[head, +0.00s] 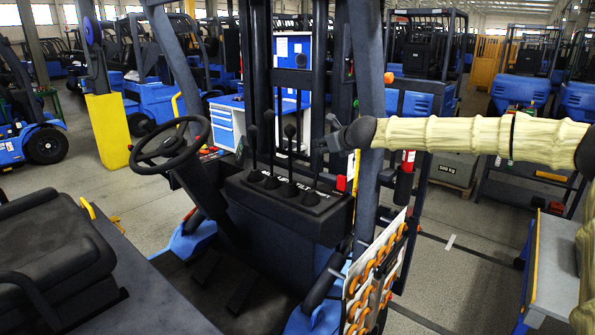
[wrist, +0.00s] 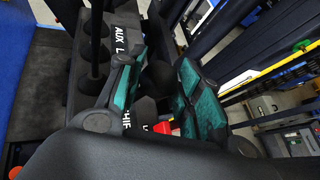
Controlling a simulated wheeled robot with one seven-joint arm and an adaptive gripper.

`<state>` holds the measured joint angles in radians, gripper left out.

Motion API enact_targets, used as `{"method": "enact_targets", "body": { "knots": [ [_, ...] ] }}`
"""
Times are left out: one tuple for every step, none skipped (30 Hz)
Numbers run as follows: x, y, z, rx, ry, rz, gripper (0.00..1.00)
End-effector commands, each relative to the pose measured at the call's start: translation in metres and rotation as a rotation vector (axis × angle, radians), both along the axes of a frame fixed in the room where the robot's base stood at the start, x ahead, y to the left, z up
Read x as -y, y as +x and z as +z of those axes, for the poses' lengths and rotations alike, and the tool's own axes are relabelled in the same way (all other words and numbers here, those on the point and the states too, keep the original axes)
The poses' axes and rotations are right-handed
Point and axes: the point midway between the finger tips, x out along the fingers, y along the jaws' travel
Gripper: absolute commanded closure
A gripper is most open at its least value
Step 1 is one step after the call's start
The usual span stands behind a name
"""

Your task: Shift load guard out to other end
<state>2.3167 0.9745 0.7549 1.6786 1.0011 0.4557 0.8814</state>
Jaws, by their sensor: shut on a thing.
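A row of black levers stands on the forklift's console (head: 285,205), whose lettering includes LIFT and TILT. My gripper (head: 328,143) reaches in from the right at the rightmost lever (head: 317,176). In the wrist view, my gripper (wrist: 162,82) has teal-padded fingers on both sides of a dark round knob (wrist: 159,75), and it is shut on this lever. Partly covered lettering that reads like SHIFT lies below the fingers. The lever's lower shaft is mostly hidden in the wrist view. I cannot make out the load guard for certain.
A red button (head: 341,183) sits at the console's right end, close to the held lever. The other levers (head: 290,131) stand to its left. A steering wheel (head: 170,142) and seat (head: 60,255) are further left. A panel with orange rings (head: 372,275) stands below my arm.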

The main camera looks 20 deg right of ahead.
Motion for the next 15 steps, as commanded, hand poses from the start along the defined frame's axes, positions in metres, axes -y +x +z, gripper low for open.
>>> {"method": "enact_targets", "body": {
  "knots": [
    [0.002,0.0,0.004,0.005,0.0,-0.003,0.78],
    [0.001,0.0,0.004,0.006,0.0,-0.003,0.78],
    [-0.002,-0.001,0.003,0.006,0.0,-0.002,0.78],
    [-0.005,-0.003,0.004,0.007,0.0,-0.002,0.78],
    [-0.007,-0.004,0.004,0.007,0.0,-0.002,0.78],
    [-0.011,-0.007,0.004,0.007,0.0,-0.002,0.77],
    [-0.015,-0.009,0.004,0.006,-0.001,-0.001,0.78],
    [-0.018,-0.011,0.004,0.005,-0.001,0.0,0.78],
    [-0.022,-0.013,0.005,0.005,-0.001,0.0,0.78],
    [-0.025,-0.015,0.006,0.005,0.0,-0.001,0.78],
    [-0.028,-0.017,0.007,0.006,0.0,-0.002,0.78],
    [-0.033,-0.019,0.007,0.005,-0.001,0.0,0.79],
    [-0.036,-0.021,0.007,0.004,-0.001,0.0,0.79],
    [-0.039,-0.023,0.008,0.004,-0.001,0.0,0.79],
    [-0.043,-0.025,0.008,0.004,-0.001,0.0,0.79]
  ]
}}
